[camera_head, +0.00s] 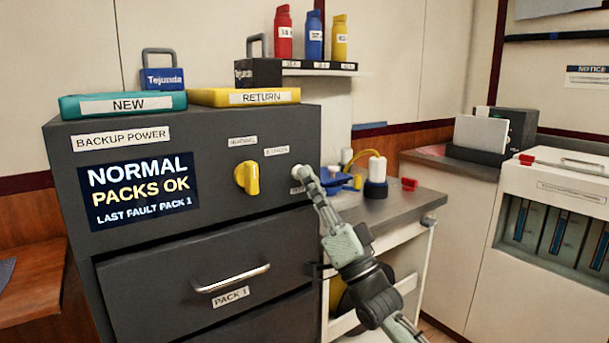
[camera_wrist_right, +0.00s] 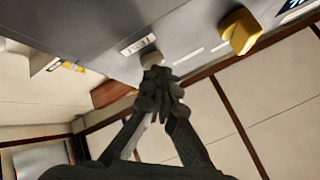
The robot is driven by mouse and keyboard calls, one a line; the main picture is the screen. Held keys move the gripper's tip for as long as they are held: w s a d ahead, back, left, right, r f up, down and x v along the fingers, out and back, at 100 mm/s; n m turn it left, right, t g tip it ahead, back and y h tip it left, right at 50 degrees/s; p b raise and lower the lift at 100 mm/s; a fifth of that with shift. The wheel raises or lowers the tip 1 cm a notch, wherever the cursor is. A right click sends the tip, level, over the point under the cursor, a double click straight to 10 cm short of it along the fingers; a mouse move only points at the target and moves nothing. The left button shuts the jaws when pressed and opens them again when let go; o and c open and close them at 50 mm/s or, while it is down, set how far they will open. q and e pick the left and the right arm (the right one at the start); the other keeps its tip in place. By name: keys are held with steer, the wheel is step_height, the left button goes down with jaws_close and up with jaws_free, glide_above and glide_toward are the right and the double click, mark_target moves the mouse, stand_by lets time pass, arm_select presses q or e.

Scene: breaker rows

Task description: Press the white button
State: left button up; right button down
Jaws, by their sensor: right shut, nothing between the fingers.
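The white button (camera_head: 296,171) sits on the grey front of the backup power cabinet (camera_head: 215,145), right of the yellow rotary knob (camera_head: 247,178). My right gripper (camera_head: 304,174) is shut and empty, with its fingertips at the button. The fingers cover part of the button and the label below it. The display reads NORMAL, PACKS OK. My left gripper is not in view.
The PACK 1 drawer handle (camera_head: 232,279) is below the knob. A teal NEW tray (camera_head: 125,104) and a yellow RETURN tray (camera_head: 258,97) lie on top of the cabinet. A grey counter (camera_head: 395,207) with blue and red items stands to the right.

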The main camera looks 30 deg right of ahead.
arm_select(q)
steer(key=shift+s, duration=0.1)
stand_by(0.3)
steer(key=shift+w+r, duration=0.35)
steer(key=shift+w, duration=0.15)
arm_select(e)
steer(key=shift+s, duration=1.2)
steer(key=shift+d, duration=0.1)
arm_select(q)
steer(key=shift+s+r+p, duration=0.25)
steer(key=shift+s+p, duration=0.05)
steer(key=shift+p, duration=0.25)
arm_select(e)
steer(key=shift+s+d, duration=0.2)
steer(key=shift+s, duration=2.35)
